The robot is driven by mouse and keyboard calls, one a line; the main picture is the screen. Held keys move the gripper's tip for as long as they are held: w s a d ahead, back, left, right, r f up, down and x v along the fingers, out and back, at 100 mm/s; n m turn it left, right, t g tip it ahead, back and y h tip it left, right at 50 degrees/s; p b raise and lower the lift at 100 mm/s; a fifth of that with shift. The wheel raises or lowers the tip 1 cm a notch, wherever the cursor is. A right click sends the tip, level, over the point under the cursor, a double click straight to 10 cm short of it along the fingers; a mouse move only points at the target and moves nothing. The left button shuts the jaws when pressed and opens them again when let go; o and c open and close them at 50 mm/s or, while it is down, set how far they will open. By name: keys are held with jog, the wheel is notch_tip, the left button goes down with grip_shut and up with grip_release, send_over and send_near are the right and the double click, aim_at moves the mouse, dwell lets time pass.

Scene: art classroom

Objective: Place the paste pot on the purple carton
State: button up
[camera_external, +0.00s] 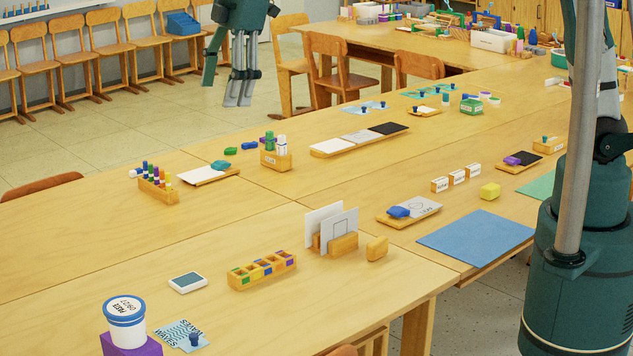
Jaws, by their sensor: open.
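A white paste pot (125,329) with blue bands and dark lettering on its lid stands at the bottom left of the table. It appears upright on top of the purple carton (148,347), which is partly cut off by the lower picture edge. My gripper (239,98) hangs at the top, left of centre, with its fingers pointing down. It is open and empty, well apart from the pot and the carton.
A printed card with a blue peg (194,340) lies just right of the carton. Further along are a small framed tile (188,282), a wooden compartment tray (236,283) and upright cards in a holder (343,244). The table's left middle is clear.

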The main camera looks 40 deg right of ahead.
jog(key=s+d+r+m+t, duration=0.1)
jog(key=s+d+r+m, duration=0.15)
jog(key=d, duration=0.75)
jog(key=s+d+r+m+t, duration=0.1)
jog(key=d+m, duration=0.2)
jog(key=d, duration=0.7)
jog(key=s+d+r+m, duration=0.1)
jog(key=d+r+m, duration=0.15)
jog(key=d, duration=0.65)
jog(key=s+d+f+m+t, duration=0.1)
jog(key=s+d+f+m, duration=0.2)
jog(key=s+d, duration=0.4)
jog(key=s+d+f+m+t+h, duration=0.1)
jog(key=s+d+f+m, duration=0.3)
jog(key=d, duration=1)
jog(key=s+m+t, duration=0.1)
jog(key=s+m, duration=0.1)
jog(key=s, duration=0.2)
jog(key=shift+d+h, duration=0.15)
jog(key=shift+h, duration=0.15)
